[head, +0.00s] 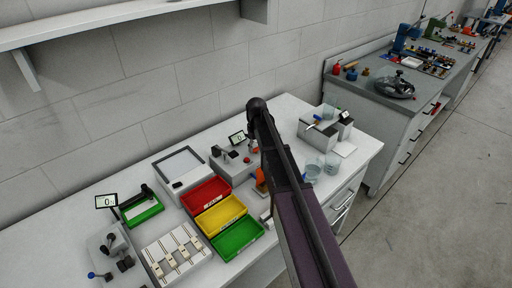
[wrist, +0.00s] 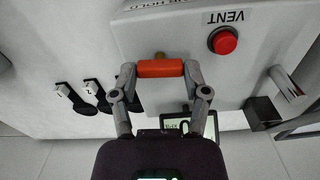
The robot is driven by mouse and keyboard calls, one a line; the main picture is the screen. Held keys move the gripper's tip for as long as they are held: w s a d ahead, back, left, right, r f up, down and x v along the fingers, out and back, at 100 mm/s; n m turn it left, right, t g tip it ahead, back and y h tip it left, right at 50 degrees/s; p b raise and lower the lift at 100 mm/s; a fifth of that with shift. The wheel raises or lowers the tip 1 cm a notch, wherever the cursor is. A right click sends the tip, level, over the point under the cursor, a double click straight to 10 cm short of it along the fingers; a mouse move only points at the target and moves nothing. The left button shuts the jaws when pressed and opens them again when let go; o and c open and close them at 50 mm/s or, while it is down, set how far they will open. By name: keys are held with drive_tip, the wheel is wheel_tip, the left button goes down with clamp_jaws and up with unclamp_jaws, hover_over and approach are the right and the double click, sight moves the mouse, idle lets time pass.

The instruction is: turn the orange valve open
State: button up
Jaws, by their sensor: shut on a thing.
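The orange valve (wrist: 160,68) shows in the wrist view as a short orange bar on a brass stem, at the front of a light grey box (wrist: 215,75). The bar lies crosswise in the picture. My gripper (wrist: 159,70) has one finger at each end of the bar and is shut on it. In the head view my arm hides the gripper and I cannot make out the valve for sure. The grey box (head: 228,166) stands on the white bench there.
A red button (wrist: 222,41) marked VENT is on the box, near the valve. Red (head: 206,194), yellow (head: 220,214) and green (head: 237,239) trays stand left of my arm. Clear cups (head: 313,171) stand to its right. The small display (wrist: 189,126) is close to my gripper.

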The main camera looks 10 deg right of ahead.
drive_tip(key=m, duration=0.4)
drive_tip(key=shift+s+m, duration=0.1)
drive_tip(key=shift+m, duration=0.3)
drive_tip(key=m, duration=0.3)
drive_tip(key=shift+m, duration=0.3)
drive_tip(key=m, duration=0.4)
drive_tip(key=shift+m, duration=2.4)
drive_tip(key=o, duration=1.2)
drive_tip(key=shift+c, duration=0.2)
